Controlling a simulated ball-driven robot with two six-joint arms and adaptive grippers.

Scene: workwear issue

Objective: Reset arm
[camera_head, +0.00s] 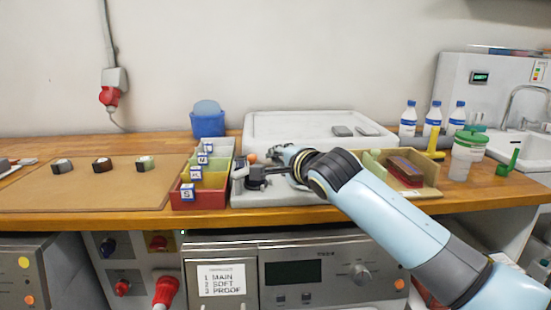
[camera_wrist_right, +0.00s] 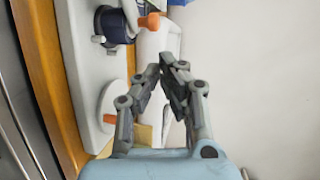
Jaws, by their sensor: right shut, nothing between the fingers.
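My right arm comes in from the right of the head view. Its gripper (camera_head: 284,152) is above the grey tray area in the middle of the counter, largely hidden by my own wrist. In the right wrist view the two grey fingers of this gripper (camera_wrist_right: 165,76) meet at their tips, with nothing between them. A dark device with an orange knob (camera_wrist_right: 116,24) lies beyond the fingertips, apart from them; it also shows in the head view (camera_head: 258,183). My left gripper is in neither view.
Coloured bins (camera_head: 206,190) marked with letters stand left of the dark device. A brown board (camera_head: 90,193) holds three small blocks. A white tray (camera_head: 300,122) lies behind my gripper; a beige box (camera_head: 428,190) with a brush, bottles (camera_head: 432,120) and a green-lidded jar (camera_head: 466,155) stand right.

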